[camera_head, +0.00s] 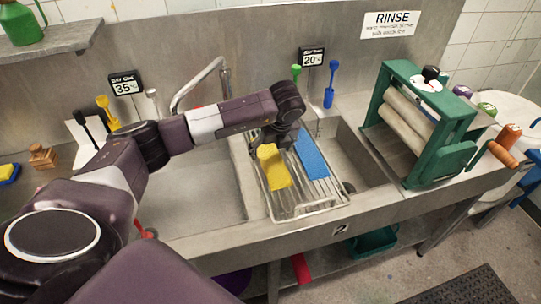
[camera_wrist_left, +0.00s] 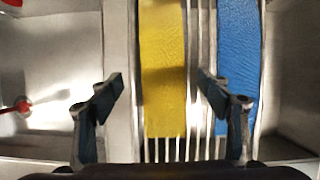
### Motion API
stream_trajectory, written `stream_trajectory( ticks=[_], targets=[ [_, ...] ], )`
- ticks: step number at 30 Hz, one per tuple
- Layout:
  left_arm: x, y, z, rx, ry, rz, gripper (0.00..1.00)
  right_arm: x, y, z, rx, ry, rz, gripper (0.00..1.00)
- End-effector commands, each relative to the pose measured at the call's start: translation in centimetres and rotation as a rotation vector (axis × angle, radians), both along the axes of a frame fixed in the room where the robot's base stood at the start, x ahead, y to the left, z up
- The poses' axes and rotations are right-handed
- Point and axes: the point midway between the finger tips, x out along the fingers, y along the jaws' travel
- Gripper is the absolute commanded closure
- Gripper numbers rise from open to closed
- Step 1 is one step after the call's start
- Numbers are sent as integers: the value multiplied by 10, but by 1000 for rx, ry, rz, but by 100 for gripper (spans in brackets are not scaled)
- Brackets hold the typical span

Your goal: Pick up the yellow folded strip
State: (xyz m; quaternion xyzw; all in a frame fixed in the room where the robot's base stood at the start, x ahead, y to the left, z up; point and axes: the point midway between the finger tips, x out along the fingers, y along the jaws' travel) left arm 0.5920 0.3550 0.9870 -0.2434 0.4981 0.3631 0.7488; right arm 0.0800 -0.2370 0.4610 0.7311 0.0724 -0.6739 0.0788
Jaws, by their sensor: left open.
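The yellow folded strip (camera_head: 273,167) lies flat on a wire rack (camera_head: 312,209) set across the sink. It also shows in the left wrist view (camera_wrist_left: 163,70), running from the top edge down between my fingers. A blue strip (camera_head: 311,155) lies beside it to the right, with a narrow gap of rack wires between them. My left gripper (camera_head: 272,145) is open above the far end of the yellow strip, which it partly hides in the head view. In the left wrist view its fingertips (camera_wrist_left: 162,88) stand on either side of the yellow strip, the right one over the blue strip's edge.
Sink basins lie left (camera_head: 190,185) and right (camera_head: 365,165) of the rack. A green roller press (camera_head: 428,125) stands to the right. A tap (camera_head: 224,80) and coloured upright tools stand behind the sink. A red object shows in the left basin.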

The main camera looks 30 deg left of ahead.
Motion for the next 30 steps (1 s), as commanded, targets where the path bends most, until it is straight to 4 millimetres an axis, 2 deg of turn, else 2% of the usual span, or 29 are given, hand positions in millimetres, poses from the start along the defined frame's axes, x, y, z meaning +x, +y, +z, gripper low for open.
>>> stream_trajectory(
  ticks=[1, 5, 10, 14, 17, 30],
  targets=[
    [0, 1, -4, 0, 6, 1, 29, -6, 0, 11, 0, 9, 0, 100],
    [5, 5, -23, 0, 5, 1, 29, -11, 0, 19, 0, 14, 1, 100],
    [9, 9, -37, 0, 2, -1, 29, 4, 1, 23, 1, -6, 1, 100],
    [10, 9, -39, 0, 0, -2, 29, 19, 3, 23, 5, -30, 1, 100],
    [9, 9, -38, -1, 0, -2, 29, 22, 5, 23, 7, -32, 2, 100],
    [10, 9, -38, 0, 0, -1, 76, 4, 5, 22, 6, -7, 1, 100]
  ],
)
